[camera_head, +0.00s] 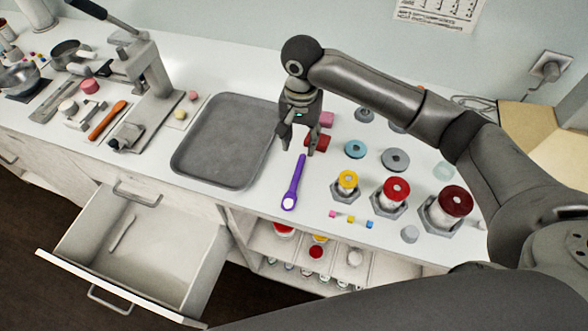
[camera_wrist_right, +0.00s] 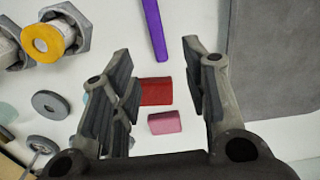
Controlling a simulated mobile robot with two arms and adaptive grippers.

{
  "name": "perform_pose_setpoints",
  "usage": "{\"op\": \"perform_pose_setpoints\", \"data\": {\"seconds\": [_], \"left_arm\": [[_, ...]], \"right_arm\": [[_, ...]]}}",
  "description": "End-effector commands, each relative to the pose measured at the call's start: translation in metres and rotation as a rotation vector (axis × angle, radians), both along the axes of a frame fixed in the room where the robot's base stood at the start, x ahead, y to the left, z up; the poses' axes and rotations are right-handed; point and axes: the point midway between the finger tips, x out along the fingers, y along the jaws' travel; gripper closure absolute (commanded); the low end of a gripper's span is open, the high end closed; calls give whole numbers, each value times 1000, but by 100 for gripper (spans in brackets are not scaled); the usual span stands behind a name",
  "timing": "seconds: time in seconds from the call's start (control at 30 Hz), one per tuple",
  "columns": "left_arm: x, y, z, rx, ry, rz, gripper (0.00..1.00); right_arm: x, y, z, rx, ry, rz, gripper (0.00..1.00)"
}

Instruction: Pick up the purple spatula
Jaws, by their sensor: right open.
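The purple spatula (camera_head: 294,184) lies on the white counter just right of the grey tray, with a pale round end toward the counter's front edge. Its purple handle also shows at the top of the right wrist view (camera_wrist_right: 154,28). My right gripper (camera_head: 299,149) is open and empty, pointing down above the counter near the far end of the handle. In the right wrist view its open fingers (camera_wrist_right: 166,82) stand either side of a red block (camera_wrist_right: 155,91) and a pink block (camera_wrist_right: 165,123), which lie below on the counter. My left gripper is not in view.
The grey tray (camera_head: 183,165) lies left of the spatula. Spools on hexagonal bases, with yellow (camera_head: 347,180) and red (camera_head: 396,189) tops, stand to its right. An open drawer (camera_head: 62,262) juts out at lower left. A lever press (camera_head: 155,75) stands further left.

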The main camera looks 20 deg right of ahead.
Motion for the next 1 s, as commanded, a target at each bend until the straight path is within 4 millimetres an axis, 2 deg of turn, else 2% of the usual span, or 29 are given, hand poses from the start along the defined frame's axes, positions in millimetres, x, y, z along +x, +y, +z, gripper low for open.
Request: {"op": "perform_pose_setpoints", "data": {"seconds": [0.1, 0.2, 0.27, 0.37, 0.53, 0.63, 0.77, 0.93, 1.0], "left_arm": [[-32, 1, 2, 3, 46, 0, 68], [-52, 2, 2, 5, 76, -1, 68], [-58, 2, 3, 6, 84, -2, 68], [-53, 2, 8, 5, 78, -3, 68], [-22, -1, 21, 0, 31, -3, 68], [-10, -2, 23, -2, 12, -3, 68], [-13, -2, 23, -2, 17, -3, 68], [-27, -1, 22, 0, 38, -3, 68], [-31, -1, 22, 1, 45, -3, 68]], "right_arm": [[0, -1, -18, -1, 2, -1, 58], [0, 0, -27, 0, 0, 0, 58], [0, 0, -31, 0, 0, 0, 58], [0, -1, -38, 0, 1, 1, 58], [2, -4, -61, -2, 1, 0, 58], [1, -3, -75, 1, 1, 2, 58], [2, -3, -82, 0, -1, 3, 58], [2, -3, -83, 1, -2, 3, 58], [2, -3, -83, 1, -2, 3, 64]]}}
